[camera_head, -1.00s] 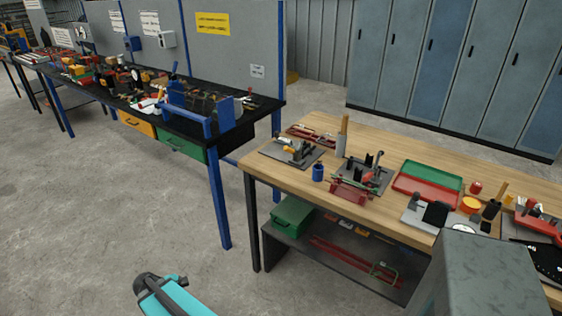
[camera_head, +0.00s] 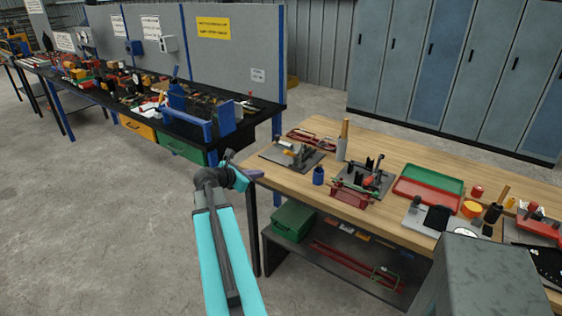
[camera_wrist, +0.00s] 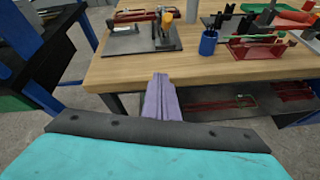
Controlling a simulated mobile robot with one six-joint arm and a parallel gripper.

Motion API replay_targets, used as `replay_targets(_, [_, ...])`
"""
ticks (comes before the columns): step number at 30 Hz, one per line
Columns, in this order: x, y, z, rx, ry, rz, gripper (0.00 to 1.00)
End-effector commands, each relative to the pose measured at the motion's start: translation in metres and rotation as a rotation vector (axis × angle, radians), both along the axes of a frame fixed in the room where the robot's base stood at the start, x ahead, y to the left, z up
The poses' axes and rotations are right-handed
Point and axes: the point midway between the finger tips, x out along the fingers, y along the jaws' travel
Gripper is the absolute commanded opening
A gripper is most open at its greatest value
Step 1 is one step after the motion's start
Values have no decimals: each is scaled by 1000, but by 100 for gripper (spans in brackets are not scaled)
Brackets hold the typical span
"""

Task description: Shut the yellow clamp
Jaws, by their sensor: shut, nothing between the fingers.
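The yellow clamp (camera_head: 289,153) sits on a dark grey plate (camera_head: 276,155) at the near left corner of the wooden bench. My gripper (camera_head: 257,174) is at the left end of the bench, before the plate and apart from the clamp. In the wrist view its purple fingers (camera_wrist: 161,80) are together, empty, and point towards the bench edge.
A blue cup (camera_head: 318,176) stands right of the plate, with a red vise-like fixture (camera_head: 352,197) beyond it. Red rods (camera_head: 312,136) lie behind the plate. A black workbench (camera_head: 262,106) stands at left. The wooden strip before the plate is bare.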

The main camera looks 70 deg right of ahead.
Motion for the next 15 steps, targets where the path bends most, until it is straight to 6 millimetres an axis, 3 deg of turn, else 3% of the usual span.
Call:
replay_targets(4, [-11,-10,16,-19,34,1,0])
replay_targets(15, [-11,-11,16,-19,37,1,0])
